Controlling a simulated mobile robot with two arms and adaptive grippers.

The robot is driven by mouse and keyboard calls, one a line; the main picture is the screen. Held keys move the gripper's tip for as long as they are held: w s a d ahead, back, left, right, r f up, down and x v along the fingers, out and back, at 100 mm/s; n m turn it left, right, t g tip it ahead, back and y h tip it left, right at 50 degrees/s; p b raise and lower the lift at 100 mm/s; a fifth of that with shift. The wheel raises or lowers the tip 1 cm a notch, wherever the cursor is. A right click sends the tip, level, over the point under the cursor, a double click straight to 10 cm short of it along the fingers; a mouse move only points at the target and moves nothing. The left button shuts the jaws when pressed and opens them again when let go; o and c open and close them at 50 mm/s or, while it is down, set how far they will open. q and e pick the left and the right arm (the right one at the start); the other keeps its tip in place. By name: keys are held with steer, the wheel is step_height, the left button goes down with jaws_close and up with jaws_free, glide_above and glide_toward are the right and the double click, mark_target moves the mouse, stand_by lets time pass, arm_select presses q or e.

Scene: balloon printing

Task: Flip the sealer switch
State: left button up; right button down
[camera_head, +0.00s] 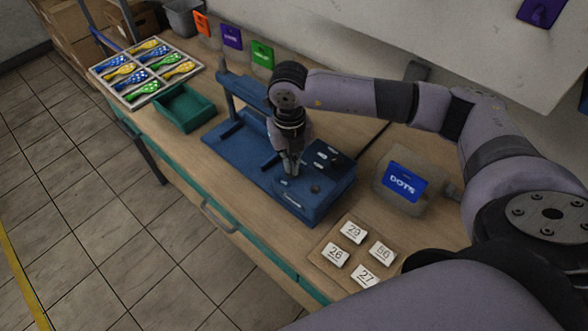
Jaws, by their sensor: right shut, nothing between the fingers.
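The blue sealer (240,151) stands on the wooden table, with a frame at its far left end and a control box (317,204) at its near right end. My right gripper (289,172) points down, shut and empty, at the left side of the control box top. Dark switches or knobs show on the box (322,154), just right of the gripper. I cannot tell whether the fingertips touch the box, and the gripper may hide a part of its panel. My left gripper is not in view.
A tray (107,65) of colored balloons and a green bin (185,107) are at the left. A DOTS container (412,184) stands right of the sealer. A board with numbered tiles (326,238) lies in front. Color cards (262,55) stand along the back.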

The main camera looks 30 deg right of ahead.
mark_target(291, 174)
steer(key=shift+f+b, duration=1)
steer(key=shift+f, duration=0.2)
stand_by(0.3)
steer(key=shift+s+r, duration=0.1)
steer(key=shift+r+p, duration=0.6)
steer(key=shift+r, duration=0.25)
steer(key=shift+r+p, duration=1.35)
steer(key=shift+r, duration=1.25)
